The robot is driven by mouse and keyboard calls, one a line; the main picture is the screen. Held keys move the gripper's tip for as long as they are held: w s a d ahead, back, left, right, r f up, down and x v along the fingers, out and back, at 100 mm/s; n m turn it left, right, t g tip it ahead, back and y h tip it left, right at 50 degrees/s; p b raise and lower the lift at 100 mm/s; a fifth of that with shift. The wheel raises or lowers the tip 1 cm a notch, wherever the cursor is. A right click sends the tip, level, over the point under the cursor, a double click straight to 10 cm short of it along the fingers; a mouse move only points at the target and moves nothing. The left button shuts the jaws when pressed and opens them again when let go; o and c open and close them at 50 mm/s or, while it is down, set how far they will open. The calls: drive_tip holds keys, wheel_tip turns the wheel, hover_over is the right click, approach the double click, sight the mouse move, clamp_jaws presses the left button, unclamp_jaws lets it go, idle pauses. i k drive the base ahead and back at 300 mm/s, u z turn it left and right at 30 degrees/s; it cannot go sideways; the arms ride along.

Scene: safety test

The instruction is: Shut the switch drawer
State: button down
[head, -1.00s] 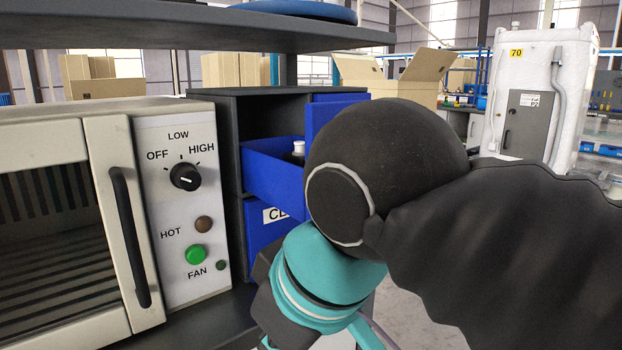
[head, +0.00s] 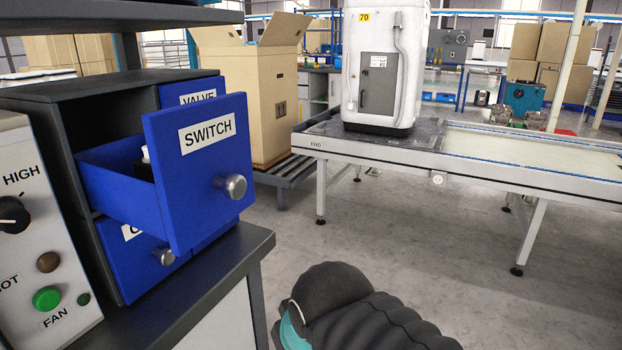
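The switch drawer (head: 205,180) is blue, with a white SWITCH label and a round metal knob (head: 231,186). It is pulled well out of the upper left slot of the dark cabinet (head: 70,100). A small white-and-dark item (head: 146,158) shows inside it, partly hidden by the drawer front. Part of my arm shows at the bottom middle, below and right of the drawer and apart from it. My gripper is out of view.
The VALVE drawer (head: 192,90) and a lower drawer (head: 138,255) look shut. The control panel (head: 40,240) stands close on the left. The dark bench edge (head: 225,270) runs below the cabinet. Open floor (head: 400,230) lies to the right, before a conveyor table (head: 470,160).

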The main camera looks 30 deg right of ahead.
sight(200, 152)
drive_tip(key=z, duration=1.35)
drive_tip(key=k, duration=1.05)
drive_tip(key=u, duration=1.8)
